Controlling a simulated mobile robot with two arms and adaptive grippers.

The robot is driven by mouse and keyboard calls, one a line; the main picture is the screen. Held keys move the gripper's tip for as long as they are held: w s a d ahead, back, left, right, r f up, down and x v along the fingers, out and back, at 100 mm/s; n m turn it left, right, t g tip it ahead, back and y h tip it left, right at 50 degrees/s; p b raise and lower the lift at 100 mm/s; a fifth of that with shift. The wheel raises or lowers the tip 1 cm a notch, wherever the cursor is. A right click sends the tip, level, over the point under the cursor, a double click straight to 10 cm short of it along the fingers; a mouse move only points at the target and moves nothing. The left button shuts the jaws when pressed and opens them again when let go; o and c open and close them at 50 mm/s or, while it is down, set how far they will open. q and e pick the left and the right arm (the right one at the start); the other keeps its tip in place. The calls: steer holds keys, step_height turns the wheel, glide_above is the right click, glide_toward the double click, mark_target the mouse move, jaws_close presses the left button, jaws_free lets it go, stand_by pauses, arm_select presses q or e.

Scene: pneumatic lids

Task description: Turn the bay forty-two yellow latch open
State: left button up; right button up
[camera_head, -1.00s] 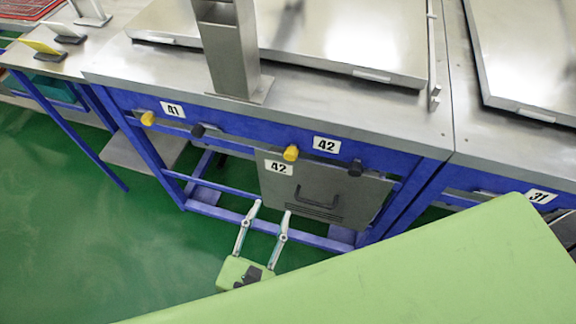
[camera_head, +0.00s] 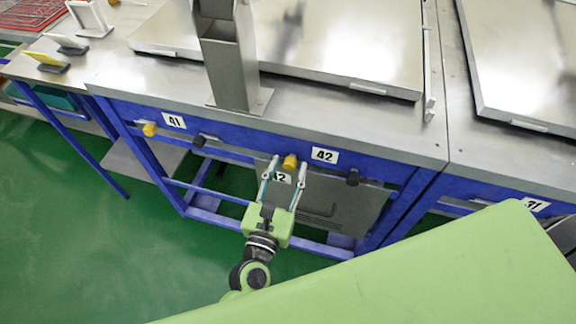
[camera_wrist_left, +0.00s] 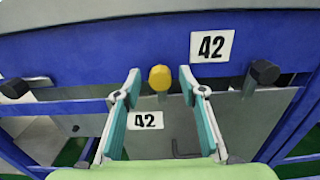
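The bay forty-two yellow latch (camera_head: 290,162) sits on the blue front rail, left of the upper 42 label (camera_head: 324,156). In the left wrist view the yellow latch (camera_wrist_left: 160,78) shows between and just beyond the fingertips. My left gripper (camera_head: 288,162) is open, its two fingers on either side of the latch in the picture. I see no contact with the latch. A grey panel (camera_head: 345,205) with a handle and its own 42 label hangs below the rail, partly hidden by the gripper. My right gripper is not in view.
A black knob (camera_head: 352,177) is on the rail to the right. Another yellow latch (camera_head: 150,129) and a black knob (camera_head: 199,141) are by the 41 label (camera_head: 174,121). A steel post (camera_head: 235,75) stands on the bench top above. Green floor lies open at left.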

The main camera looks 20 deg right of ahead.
arm_select(q)
steer(key=shift+w+d, duration=0.15)
steer(key=shift+w, duration=0.1)
steer(key=c, duration=1.1)
